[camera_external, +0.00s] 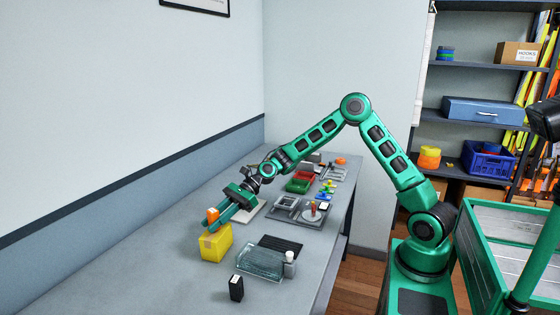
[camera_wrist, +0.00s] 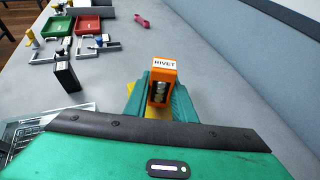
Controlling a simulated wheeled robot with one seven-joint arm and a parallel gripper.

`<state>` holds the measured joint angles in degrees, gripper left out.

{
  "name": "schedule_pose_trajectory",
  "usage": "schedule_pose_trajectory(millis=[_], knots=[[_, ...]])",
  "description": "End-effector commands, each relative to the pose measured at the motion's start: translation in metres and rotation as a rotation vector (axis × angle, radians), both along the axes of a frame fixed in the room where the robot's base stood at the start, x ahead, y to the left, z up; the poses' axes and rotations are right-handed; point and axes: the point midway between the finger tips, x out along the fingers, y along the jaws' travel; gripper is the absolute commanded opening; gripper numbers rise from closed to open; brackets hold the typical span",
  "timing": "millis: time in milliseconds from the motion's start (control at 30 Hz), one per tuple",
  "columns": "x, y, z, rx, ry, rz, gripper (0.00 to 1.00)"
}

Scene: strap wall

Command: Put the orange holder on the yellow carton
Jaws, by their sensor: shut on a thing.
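The orange holder (camera_wrist: 163,73) has a white label reading "RIVET" and stands between my gripper's two green fingers in the wrist view. In the external view the orange holder (camera_external: 212,215) is at the fingertips, right at the top of the yellow carton (camera_external: 217,246). My gripper (camera_external: 220,217) is shut on the holder. The yellow carton stands on the grey table, and a bit of it (camera_wrist: 156,112) shows below the holder in the wrist view. I cannot tell whether the holder touches the carton's top.
A clear tray (camera_external: 260,262), a white bottle (camera_external: 289,262) and a black box (camera_external: 236,288) stand near the carton. Red and green bins (camera_external: 300,183) and fixtures (camera_external: 300,207) lie farther back. The table left of the carton is clear, up to the wall.

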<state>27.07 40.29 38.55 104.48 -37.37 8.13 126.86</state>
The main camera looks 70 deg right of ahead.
Motion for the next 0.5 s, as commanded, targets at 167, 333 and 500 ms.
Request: schedule_pose_trajectory(millis=[167,333,500], knots=[[-0.0002,0.0008,-0.0043,0.001,-0.001,0.000,0.00],[-0.0003,0.0007,-0.0052,0.001,-0.001,0.000,0.00],[-0.0003,0.0007,-0.0066,0.000,-0.001,0.000,0.42]])
